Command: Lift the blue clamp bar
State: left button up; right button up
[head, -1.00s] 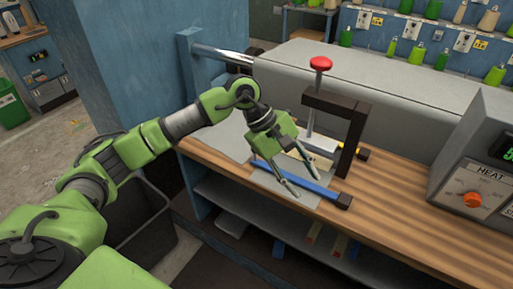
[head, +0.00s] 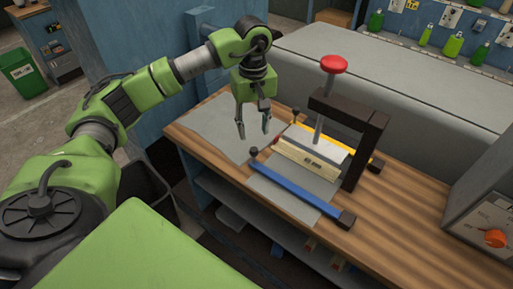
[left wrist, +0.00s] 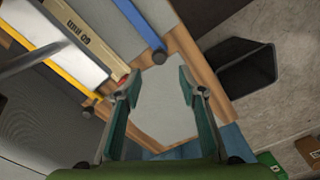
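The blue clamp bar (head: 295,190) lies along the front edge of the wooden bench, on a grey sheet. It has a dark block at its right end and a round black knob (head: 254,153) at its left end. In the left wrist view the bar (left wrist: 136,22) shows at the top, with its knob towards the fingers. My left gripper (head: 253,135) is open and empty, pointing down. It is above the grey sheet, behind and left of the bar's knob end, and apart from the bar. My right gripper is not in view.
A press with a dark frame (head: 360,145) and red knob (head: 334,64) stands right of my gripper, over a cream block (head: 308,160). A yellow bar (left wrist: 62,68) lies behind it. A heater box (head: 490,215) is at the right. A dark bin (left wrist: 245,67) is below the bench.

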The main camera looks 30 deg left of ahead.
aim_at(254, 148)
pick_arm(q)
notch_tip(254, 148, down, 6)
jog(key=shift+s+r+p, duration=0.1)
jog(key=shift+r+p, duration=0.05)
jog(key=shift+p, duration=0.6)
notch_tip(254, 148, down, 5)
jog(key=shift+r+p, duration=0.1)
jog(key=shift+p, duration=0.5)
jog(key=shift+f, duration=0.35)
jog(key=shift+c, duration=1.4)
jog(key=shift+w, duration=0.2)
grip_shut()
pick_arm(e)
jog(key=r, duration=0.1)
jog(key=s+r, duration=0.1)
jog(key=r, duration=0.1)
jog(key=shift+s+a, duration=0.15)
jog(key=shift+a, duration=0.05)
